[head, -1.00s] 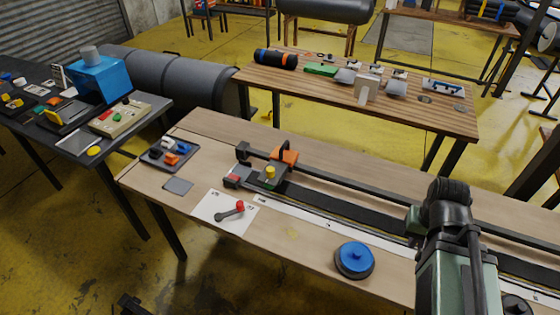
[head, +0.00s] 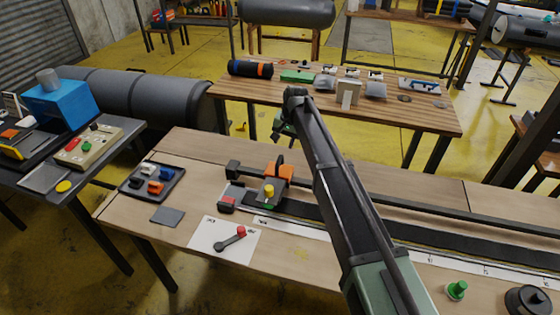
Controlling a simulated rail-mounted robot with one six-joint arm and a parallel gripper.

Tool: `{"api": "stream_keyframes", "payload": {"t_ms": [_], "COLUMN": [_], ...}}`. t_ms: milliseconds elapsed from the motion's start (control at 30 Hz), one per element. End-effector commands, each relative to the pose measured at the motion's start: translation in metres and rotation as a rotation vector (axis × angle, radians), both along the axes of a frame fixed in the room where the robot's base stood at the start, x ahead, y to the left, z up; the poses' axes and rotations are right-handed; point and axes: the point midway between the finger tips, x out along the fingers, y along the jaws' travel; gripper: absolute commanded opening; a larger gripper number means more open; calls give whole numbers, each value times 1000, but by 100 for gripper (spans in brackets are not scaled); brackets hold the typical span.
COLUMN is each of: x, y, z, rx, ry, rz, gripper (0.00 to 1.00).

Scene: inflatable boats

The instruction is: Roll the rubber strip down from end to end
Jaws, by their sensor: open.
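The black rubber strip (head: 420,240) lies lengthwise along the wooden bench. My arm crosses over it and hides part of its middle. At its left end stands a grey fixture with a yellow knob (head: 269,191) and an orange block (head: 279,171). A dark bar (head: 420,206) runs along the strip's far side. A dark-handled tool with a red knob (head: 233,238) lies on a white sheet, left of the strip. My gripper (head: 280,129) is open, small in view at the far end of my arm, away from the tool. I see nothing in it.
A tray of coloured parts (head: 151,184) and a grey square pad (head: 166,215) sit at the bench's left end. A green knob (head: 457,290) and a dark round thing (head: 528,300) are near the front right. A second wooden table (head: 400,113) stands behind.

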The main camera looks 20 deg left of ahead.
Motion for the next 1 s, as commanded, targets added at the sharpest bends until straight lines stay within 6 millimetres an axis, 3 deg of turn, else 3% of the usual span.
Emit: {"api": "stream_keyframes", "payload": {"t_ms": [33, 300, 400, 667, 967, 1000], "x": [0, -1, -1, -1, -1, -1], "y": [2, 13, 16, 16, 16, 16], "z": [-21, -81, -88, -85, -85, -85], "rx": [0, 0, -1, -1, -1, -1], "ry": [0, 0, 0, 0, 0, 0], "rz": [0, 1, 1, 1, 1, 1], "gripper": [44, 44, 44, 44, 0, 0]}}
